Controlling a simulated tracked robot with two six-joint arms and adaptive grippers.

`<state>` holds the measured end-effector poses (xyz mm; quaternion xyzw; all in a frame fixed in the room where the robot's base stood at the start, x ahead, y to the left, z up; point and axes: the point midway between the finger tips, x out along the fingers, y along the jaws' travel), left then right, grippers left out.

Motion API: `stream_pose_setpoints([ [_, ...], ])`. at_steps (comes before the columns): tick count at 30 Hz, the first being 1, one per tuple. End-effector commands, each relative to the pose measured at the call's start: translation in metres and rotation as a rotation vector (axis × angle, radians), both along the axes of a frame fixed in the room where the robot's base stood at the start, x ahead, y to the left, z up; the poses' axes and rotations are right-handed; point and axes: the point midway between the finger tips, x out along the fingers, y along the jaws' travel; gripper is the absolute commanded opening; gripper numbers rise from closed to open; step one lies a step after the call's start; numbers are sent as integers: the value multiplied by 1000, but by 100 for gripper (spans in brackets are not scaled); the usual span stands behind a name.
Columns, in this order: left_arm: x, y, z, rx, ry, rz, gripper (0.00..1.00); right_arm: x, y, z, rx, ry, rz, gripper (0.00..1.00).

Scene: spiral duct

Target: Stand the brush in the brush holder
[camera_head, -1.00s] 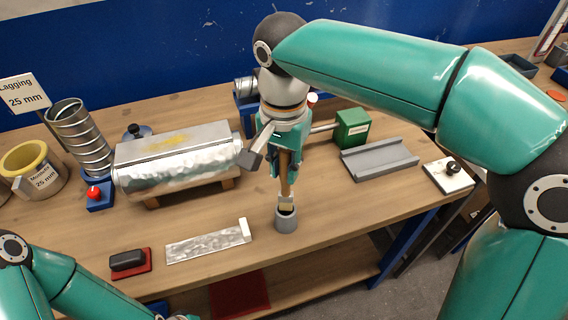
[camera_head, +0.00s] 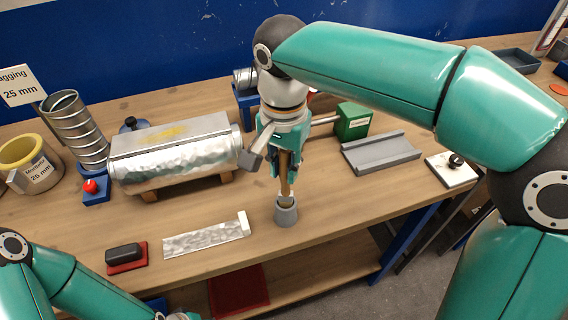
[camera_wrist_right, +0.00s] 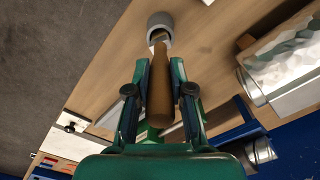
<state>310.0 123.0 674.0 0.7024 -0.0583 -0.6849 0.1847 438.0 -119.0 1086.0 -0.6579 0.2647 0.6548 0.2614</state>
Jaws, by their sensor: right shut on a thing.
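The brush (camera_head: 286,183) has a brown wooden handle and points downward, close to upright. My right gripper (camera_head: 285,168) is shut on its handle. The brush holder (camera_head: 286,216) is a small grey cup near the table's front edge. The brush's lower end is at the holder's mouth and seems to reach inside; how deep is hidden. In the right wrist view, the handle (camera_wrist_right: 160,88) lies between the fingers, and the pale brush head meets the holder (camera_wrist_right: 161,20). My left gripper (camera_head: 178,316) only just shows at the bottom edge; its fingers are not clear.
A dented metal-clad duct (camera_head: 175,157) lies behind, left of my right gripper. A metal strip (camera_head: 205,238) and a black-handled block (camera_head: 125,254) lie at the front left. A grey channel (camera_head: 381,153) and green block (camera_head: 353,121) stand right. Bare table surrounds the holder.

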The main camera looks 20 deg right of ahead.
Motion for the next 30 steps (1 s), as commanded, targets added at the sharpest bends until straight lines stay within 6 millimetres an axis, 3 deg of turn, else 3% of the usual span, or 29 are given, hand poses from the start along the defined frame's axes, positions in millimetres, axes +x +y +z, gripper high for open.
stream_pose_setpoints([
  [30,0,0,-20,0,0,0,40,0,0,-27,0,0,0,0],
])
